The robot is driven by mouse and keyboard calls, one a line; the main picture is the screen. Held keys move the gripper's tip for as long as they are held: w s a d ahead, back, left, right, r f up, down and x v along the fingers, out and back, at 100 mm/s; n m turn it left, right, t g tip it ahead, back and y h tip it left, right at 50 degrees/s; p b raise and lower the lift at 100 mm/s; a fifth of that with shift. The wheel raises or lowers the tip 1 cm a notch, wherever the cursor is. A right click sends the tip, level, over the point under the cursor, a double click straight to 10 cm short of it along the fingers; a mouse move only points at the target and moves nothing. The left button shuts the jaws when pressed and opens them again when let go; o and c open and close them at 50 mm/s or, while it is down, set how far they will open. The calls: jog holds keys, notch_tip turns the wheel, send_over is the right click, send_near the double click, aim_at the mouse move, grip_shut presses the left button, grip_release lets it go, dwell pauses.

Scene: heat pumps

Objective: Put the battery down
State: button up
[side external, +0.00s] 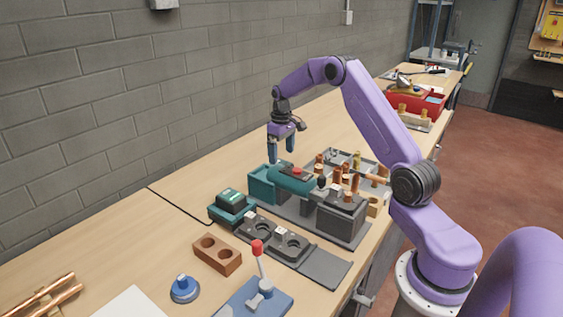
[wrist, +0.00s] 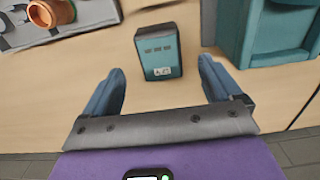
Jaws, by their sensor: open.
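The battery (wrist: 158,52) is a teal and black block with a small white label. In the wrist view it rests on the wooden bench, ahead of and between my fingertips. My gripper (wrist: 162,70) is open, with a blue finger on either side and clear gaps to the battery. It holds nothing. In the side view my gripper (side external: 281,157) hangs pointing down above the bench, behind the teal bin. I cannot make out this battery in the side view.
A teal bin (wrist: 275,35) stands close right of the battery; it also shows in the side view (side external: 262,187). A grey tray (wrist: 95,14) with a copper fitting (wrist: 50,12) lies to the left. A teal and black unit (side external: 231,206) sits left of the bin. Bench towards the wall is clear.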

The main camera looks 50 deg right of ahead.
notch_tip(320, 180, up, 6)
jog(key=r, duration=0.1)
jog(key=s+a+r+n, duration=0.2)
jog(key=s+a, duration=0.2)
jog(key=a, duration=0.5)
jog(key=s+a+r+n, duration=0.1)
jog(key=s+a+n, duration=0.1)
jog(key=s+a, duration=0.5)
jog(key=s+a+r+n, duration=0.2)
jog(key=a, duration=0.9)
jog(key=s+a+f+n, duration=0.1)
jog(key=s+n, duration=0.2)
jog(key=s, duration=1)
jog(key=s+a+f+n, duration=0.1)
jog(key=s+n, duration=0.2)
jog(key=s, duration=1)
jog(key=shift+a+f+n, duration=0.3)
jog(key=shift+a+f, duration=0.1)
